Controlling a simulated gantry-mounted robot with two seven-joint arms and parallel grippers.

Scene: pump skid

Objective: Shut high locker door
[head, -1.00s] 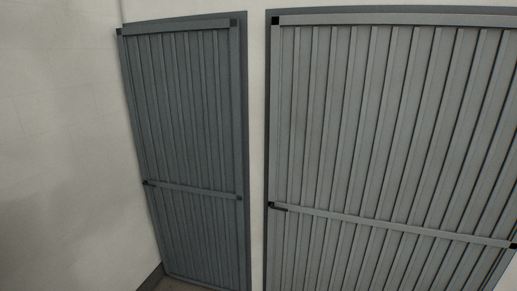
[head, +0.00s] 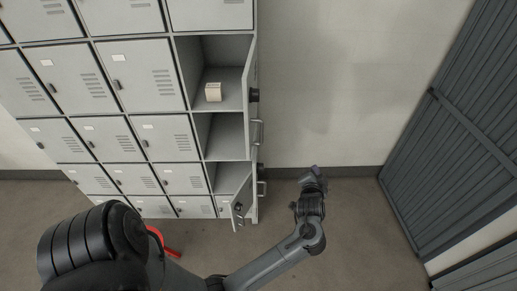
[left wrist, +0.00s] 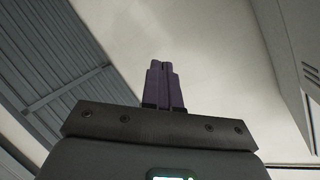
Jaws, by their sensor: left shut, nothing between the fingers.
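The high locker door (head: 251,75) stands open at the right end of the locker bank, swung out and seen nearly edge-on, with a dark lock. Its compartment (head: 235,50) is open to view. My left gripper (head: 314,176) is to the right of the open doors and lower in the picture, apart from them. In the left wrist view its purple fingers (left wrist: 165,85) are together and empty. A light grey vented panel (left wrist: 295,50), apparently a locker door, stands at the right of that view. My right gripper is not in view.
A small beige box (head: 213,92) sits in the high compartment. Two lower doors in that column are also open, one at the bottom (head: 242,196). A red object (head: 165,242) is on the floor. A grey slatted door (head: 450,140) is at right. Wall space between is clear.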

